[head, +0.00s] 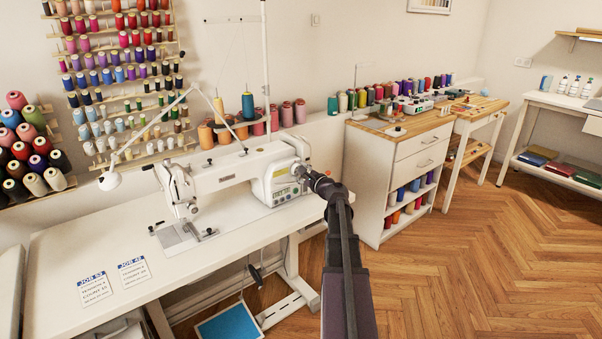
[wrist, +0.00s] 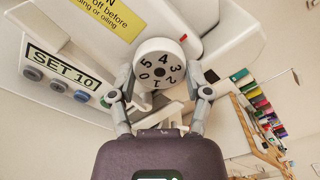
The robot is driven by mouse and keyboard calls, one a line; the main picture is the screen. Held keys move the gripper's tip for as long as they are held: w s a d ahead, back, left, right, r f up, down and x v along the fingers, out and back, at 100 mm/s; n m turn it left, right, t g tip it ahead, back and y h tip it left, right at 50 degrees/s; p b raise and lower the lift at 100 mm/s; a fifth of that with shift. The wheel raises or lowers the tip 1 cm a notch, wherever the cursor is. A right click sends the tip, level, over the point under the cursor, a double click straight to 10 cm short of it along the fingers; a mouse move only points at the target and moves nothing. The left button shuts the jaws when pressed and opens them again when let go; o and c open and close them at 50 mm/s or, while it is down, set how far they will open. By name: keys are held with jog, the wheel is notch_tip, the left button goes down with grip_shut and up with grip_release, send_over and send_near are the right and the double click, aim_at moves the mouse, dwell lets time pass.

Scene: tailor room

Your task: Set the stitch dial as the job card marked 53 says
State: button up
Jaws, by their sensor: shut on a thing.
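The stitch dial (wrist: 152,48) is a white round knob with black numerals 0 to 5 on its face, on the right end of the white sewing machine (head: 225,178). My gripper (wrist: 159,84) is shut on the dial, one finger on each side. In the head view my gripper (head: 312,180) hides the dial. A small red mark (wrist: 183,38) sits at the dial's upper right; which numeral it matches I cannot tell surely. The job card marked 53 (head: 97,288) lies on the table at the left; its lower lines are too small to read surely.
A second job card (head: 133,271), apparently marked 42, lies right of it. A "SET 10" label (wrist: 62,66) and buttons show left of the dial. A yellow warning label (wrist: 112,14) is above. A drawer cabinet (head: 375,190) stands to the right; wooden floor is open in front.

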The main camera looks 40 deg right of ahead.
jog(key=m, duration=0.6)
jog(key=shift+w, duration=0.2)
dwell(0.4)
jog(key=o, duration=1.2)
jog(key=shift+c, duration=0.2)
jog(key=shift+s, duration=0.1)
jog(key=shift+s, duration=0.1)
jog(key=s, duration=1.2)
jog(key=shift+a, duration=0.25)
